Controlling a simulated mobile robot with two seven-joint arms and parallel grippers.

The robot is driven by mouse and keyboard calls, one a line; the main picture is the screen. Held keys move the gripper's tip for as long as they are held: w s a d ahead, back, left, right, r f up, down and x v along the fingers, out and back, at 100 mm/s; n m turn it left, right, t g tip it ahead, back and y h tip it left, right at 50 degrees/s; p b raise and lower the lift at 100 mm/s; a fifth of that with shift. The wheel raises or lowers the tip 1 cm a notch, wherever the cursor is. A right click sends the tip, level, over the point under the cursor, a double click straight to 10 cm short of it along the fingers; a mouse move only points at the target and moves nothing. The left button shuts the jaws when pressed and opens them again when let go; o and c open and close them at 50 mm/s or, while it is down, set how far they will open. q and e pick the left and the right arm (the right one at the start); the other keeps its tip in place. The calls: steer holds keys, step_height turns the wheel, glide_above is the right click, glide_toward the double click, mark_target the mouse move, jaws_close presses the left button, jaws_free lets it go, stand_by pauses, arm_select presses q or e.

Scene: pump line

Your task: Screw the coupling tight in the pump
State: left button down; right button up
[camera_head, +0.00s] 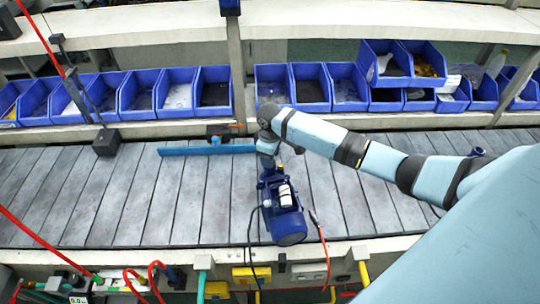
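The pump (287,222) is a dark blue motor body with a white and black part on it. It lies on the slatted grey line in the middle of the view, its round end toward the front edge. My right gripper (268,166) points down at the pump's far end, its arm coming in from the right. The fingertips are small and merge with the pump's dark parts, so I cannot tell whether they are open or hold anything. I cannot make out the coupling; the gripper and wrist cover that end. My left gripper is not in view.
A blue bar (206,149) lies across the line's far side, left of my wrist. Blue bins (178,95) line the shelf behind. A small dark blue part (478,152) is at the right. Red hoses (36,232) and a black cable are in front.

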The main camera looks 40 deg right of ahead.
steer(key=shift+n, duration=1.7)
steer(key=n, duration=0.3)
steer(key=shift+n, duration=0.3)
steer(key=shift+n, duration=1.7)
